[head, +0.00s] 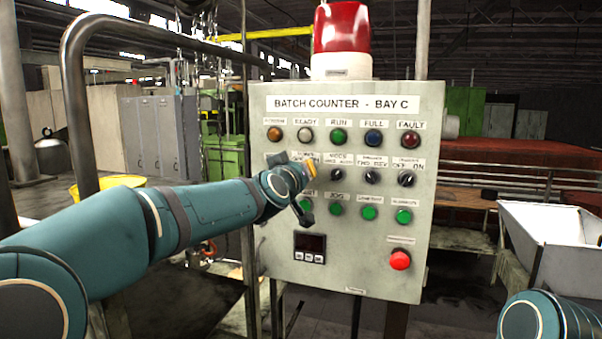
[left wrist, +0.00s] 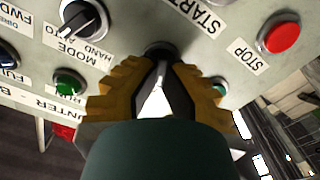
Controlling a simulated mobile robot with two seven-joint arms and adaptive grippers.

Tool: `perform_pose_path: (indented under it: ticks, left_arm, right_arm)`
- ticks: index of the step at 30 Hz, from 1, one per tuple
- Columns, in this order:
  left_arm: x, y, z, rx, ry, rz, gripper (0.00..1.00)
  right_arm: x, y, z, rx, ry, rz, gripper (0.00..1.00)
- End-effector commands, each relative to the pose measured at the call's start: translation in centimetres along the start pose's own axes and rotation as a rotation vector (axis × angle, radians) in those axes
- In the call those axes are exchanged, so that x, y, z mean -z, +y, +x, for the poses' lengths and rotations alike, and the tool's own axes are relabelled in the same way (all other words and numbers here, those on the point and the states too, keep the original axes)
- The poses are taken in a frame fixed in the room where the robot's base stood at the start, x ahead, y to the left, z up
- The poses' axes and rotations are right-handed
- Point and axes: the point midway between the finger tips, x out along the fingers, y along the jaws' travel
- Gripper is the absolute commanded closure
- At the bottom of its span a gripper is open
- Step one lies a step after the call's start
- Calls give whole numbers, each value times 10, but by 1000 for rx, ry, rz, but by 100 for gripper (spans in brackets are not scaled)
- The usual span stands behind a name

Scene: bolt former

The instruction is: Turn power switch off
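The control panel (head: 345,235) faces me in the head view. The power switch is hidden there behind my left gripper (head: 311,169), at the left end of the row of black knobs. In the left wrist view the dark power switch knob (left wrist: 158,48) shows at the tips of my left gripper (left wrist: 163,72). Its yellow-backed fingers come close together on either side of the knob and look shut on it. The switch's pointer direction and label are hidden. My right gripper is out of view; only part of my right arm shows at the lower right.
The MODE knob (head: 337,175) sits just right of my left gripper, with green buttons (head: 336,209) below. A red stop button (head: 399,260) is lower right, and a red beacon (head: 341,28) tops the panel. A metal pipe frame (head: 75,95) stands left; a white bin (head: 560,255) stands right.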

Motion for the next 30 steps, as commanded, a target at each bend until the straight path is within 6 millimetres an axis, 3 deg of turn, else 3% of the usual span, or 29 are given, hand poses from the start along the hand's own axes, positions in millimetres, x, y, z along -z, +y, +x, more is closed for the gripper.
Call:
perform_pose_path:
  ticks: [9,24,28,30]
  left_arm:
    - [2,0,0,0,5,-106,100]
    - [2,0,0,-1,5,-124,100]
    - [2,0,0,-1,4,-123,49]
    - [2,0,0,-1,3,-123,46]
  right_arm:
    - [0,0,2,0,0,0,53]
    - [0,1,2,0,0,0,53]
    - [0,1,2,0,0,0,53]
    - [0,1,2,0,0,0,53]
